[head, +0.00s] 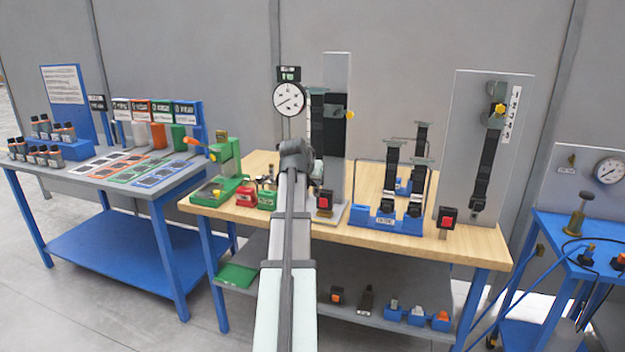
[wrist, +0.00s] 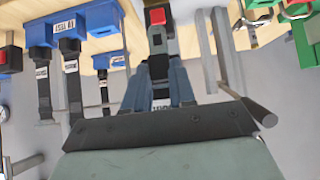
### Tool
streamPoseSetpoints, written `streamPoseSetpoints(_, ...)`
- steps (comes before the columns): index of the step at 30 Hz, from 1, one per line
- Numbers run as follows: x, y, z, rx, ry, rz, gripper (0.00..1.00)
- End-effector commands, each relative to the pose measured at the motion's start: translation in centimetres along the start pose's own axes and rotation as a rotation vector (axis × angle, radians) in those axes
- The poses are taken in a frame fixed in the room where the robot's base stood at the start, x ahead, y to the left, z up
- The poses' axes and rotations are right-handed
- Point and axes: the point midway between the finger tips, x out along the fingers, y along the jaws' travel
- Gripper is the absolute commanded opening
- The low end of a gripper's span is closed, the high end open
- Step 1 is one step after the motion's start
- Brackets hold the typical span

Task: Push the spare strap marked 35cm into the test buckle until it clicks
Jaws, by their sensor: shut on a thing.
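My gripper (wrist: 158,84) is shut on a dark strap (wrist: 158,68) with a pale label I cannot read. In the head view the strap (head: 317,122) seems to stand upright with a grey-green crossbar on top; my arm hides its lower part and my fingertips.
A blue rack (head: 385,222) of upright straps stands to the right. Another red-button buckle (head: 447,217) and a panel with a hanging strap (head: 488,150) are beyond it. A dial gauge (head: 289,98) and green fixture (head: 225,165) are on the left.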

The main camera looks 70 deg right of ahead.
Motion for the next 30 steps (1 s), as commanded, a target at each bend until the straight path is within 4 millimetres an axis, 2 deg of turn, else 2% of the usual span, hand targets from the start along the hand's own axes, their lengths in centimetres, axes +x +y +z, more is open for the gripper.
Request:
streamPoseSetpoints(11,0.9,-0.1,-0.9,0.0,0.001,0.0,0.0)
streamPoseSetpoints(30,3.9,0.0,-3.7,0.0,0.001,0.0,0.0)
